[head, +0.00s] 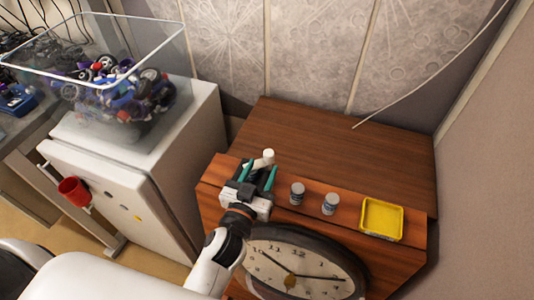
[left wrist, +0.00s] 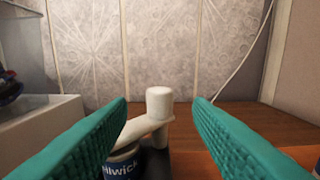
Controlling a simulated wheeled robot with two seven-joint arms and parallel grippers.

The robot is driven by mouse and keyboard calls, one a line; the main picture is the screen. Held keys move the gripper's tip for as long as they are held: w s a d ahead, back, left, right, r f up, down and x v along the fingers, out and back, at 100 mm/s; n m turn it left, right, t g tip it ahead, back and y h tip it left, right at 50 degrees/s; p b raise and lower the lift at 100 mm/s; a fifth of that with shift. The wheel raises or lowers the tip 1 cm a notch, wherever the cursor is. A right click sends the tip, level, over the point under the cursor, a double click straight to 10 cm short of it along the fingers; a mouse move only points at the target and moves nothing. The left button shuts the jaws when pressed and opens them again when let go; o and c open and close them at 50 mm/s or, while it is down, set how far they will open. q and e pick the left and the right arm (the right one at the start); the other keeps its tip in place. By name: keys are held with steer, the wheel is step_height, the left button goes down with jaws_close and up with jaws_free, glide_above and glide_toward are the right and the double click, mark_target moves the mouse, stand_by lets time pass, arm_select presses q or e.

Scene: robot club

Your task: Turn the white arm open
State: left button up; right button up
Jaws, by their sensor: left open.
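The white arm (left wrist: 146,128) shows in the left wrist view as a short bar with an upright round knob (left wrist: 158,102) at its right end. In the head view its pale knob (head: 267,156) shows just beyond my left gripper (head: 260,176). The left gripper is open, its teal fingers to either side of the white arm with gaps between. A labelled can (left wrist: 122,165) stands under the left part of the arm, partly hidden by a finger. What the arm is mounted on is mostly hidden. My right gripper is not in view.
A wooden cabinet (head: 330,140) carries two small grey cans (head: 297,193) (head: 330,203) and a yellow tray (head: 381,219) to the gripper's right. A round clock (head: 300,268) is at its front. At left, a white fridge (head: 190,130) bears a clear box (head: 165,60) of toy cars.

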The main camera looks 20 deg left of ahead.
mark_target(267, 158)
arm_select(q)
steer(key=shift+w+p, duration=0.3)
steer(key=shift+w, duration=1.9)
steer(key=shift+s+r, duration=0.1)
steer(key=c, duration=1)
